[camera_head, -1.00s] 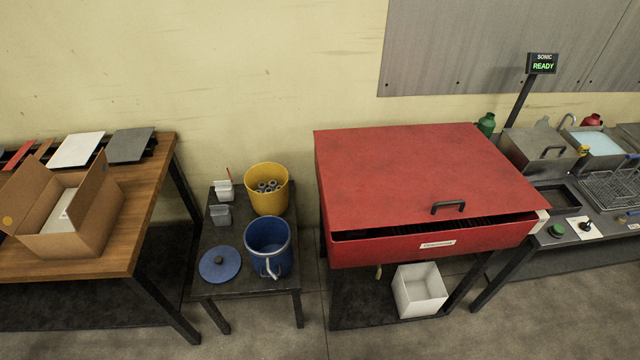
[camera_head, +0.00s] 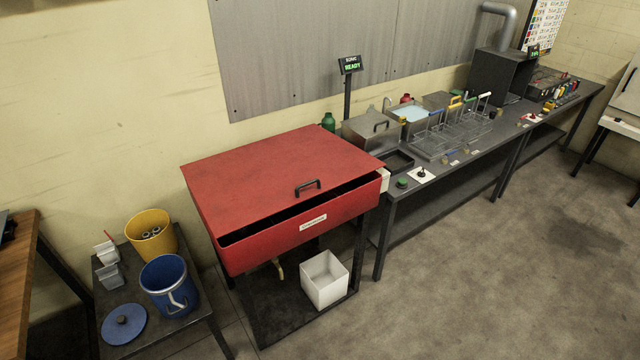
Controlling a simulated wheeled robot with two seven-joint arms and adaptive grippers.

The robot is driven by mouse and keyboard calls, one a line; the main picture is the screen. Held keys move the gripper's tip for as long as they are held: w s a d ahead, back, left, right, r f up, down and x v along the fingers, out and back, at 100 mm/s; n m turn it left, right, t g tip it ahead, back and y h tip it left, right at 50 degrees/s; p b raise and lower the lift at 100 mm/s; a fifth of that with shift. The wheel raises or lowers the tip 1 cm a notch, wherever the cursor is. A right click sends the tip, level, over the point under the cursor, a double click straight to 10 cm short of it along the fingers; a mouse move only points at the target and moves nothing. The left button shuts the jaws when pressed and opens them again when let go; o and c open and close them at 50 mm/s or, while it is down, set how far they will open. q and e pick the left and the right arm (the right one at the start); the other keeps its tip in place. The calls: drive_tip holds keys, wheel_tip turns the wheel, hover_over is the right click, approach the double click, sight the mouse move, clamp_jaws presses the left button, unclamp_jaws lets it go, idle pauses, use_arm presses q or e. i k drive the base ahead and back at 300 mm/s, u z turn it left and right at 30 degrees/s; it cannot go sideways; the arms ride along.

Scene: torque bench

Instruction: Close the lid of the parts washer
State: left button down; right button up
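The red parts washer (camera_head: 262,246) stands against the wall, left of the middle in the head view. Its red lid (camera_head: 275,180) is partly open, with a dark gap along the front between the lid's edge and the tub. A black handle (camera_head: 308,186) sits on the lid near its front edge. A pale label is on the front of the tub. Neither of my grippers shows in this view.
A small table with a blue bucket (camera_head: 168,287), a yellow bucket (camera_head: 151,234) and a blue round lid (camera_head: 124,324) stands left of the washer. A white bin (camera_head: 325,281) is beneath it. A long bench (camera_head: 440,180) adjoins on the right. Floor in front right is clear.

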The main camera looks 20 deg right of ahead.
sight(235, 189)
drive_tip(key=z, duration=0.35)
drive_tip(key=i, duration=1.15)
drive_tip(key=u, duration=0.5)
